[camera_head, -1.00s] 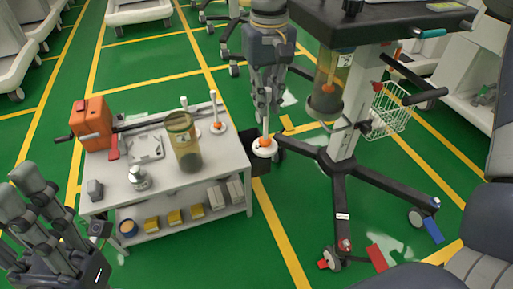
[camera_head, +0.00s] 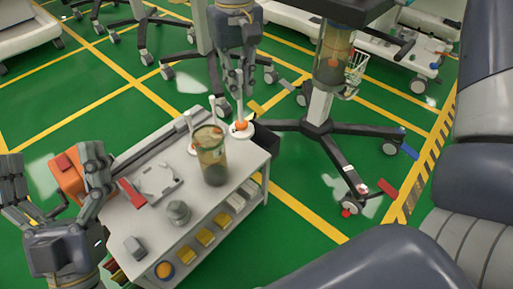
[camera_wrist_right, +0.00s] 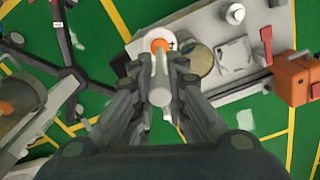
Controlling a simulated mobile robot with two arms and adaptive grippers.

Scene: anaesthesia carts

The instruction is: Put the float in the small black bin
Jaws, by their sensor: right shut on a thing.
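My right gripper (camera_head: 239,88) points down and is shut on the rod of a float (camera_head: 241,130). The float has a white rod, an orange collar and a white disc, and it hangs rod-up near the table's far right corner. In the right wrist view the float (camera_wrist_right: 160,75) lies between the fingers. The small black bin (camera_head: 267,139) is a dark shape beside the table's right end, mostly hidden; it also shows in the right wrist view (camera_wrist_right: 120,65). My left gripper (camera_head: 55,195) is open and empty at the left, near the table.
A wheeled stand (camera_head: 318,128) is to the right. Green floor is free in front of it.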

